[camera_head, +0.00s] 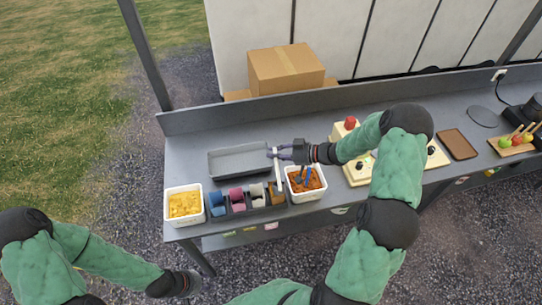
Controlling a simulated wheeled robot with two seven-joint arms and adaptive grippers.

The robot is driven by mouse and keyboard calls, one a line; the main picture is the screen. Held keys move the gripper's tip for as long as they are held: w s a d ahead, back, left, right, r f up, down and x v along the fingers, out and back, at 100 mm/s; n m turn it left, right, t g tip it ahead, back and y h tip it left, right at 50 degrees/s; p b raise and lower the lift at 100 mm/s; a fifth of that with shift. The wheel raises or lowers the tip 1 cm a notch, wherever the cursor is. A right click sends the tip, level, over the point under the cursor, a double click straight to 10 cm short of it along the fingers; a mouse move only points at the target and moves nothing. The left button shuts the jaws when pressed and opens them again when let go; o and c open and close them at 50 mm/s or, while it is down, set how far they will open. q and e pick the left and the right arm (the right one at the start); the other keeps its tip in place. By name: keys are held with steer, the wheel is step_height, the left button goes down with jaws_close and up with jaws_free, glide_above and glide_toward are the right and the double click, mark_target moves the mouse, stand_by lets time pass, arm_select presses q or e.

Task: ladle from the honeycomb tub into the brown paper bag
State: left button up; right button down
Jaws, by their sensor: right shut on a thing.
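A white tub (319,190) with orange-brown chunks stands on the counter, and another white tub (169,213) with yellow pieces stands at the left end. I cannot tell for sure which holds honeycomb. A brown bag (276,197) is at the right end of a dark rack, next to the orange-brown tub. My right gripper (279,153) is shut on a pale, upright ladle handle (278,172) above the rack's right end; the ladle's lower end is not clear. My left gripper (190,284) is low in front of the counter, away from everything; its fingers are unclear.
The rack also holds blue, pink and white bags (236,196). A blue-handled tool (308,174) is in the orange-brown tub. An empty grey tray (238,160) lies behind the rack. A cream machine (358,172) stands to the right, partly behind my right arm.

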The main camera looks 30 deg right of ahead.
steer(key=shift+s+a+n+t+y+b, duration=0.25)
steer(key=shift+s+n+t+b, duration=0.6)
steer(key=shift+b, duration=1.4)
steer(key=shift+s+a+n+t+y+b, duration=0.15)
steer(key=shift+s+a+n+b, duration=0.3)
steer(key=shift+s+b, duration=1.4)
steer(key=shift+s+a+n+t+y+b, duration=0.2)
steer(key=shift+s+n+t+b, duration=0.4)
steer(key=shift+b, duration=2.1)
steer(key=shift+s+r, duration=0.15)
steer(key=shift+r, duration=0.05)
steer(key=shift+n, duration=0.7)
steer(key=r, duration=0.2)
steer(key=s+r+p, duration=0.1)
steer(key=r, duration=0.1)
steer(key=shift+s+a+r, duration=0.1)
steer(key=shift+a+r, duration=0.1)
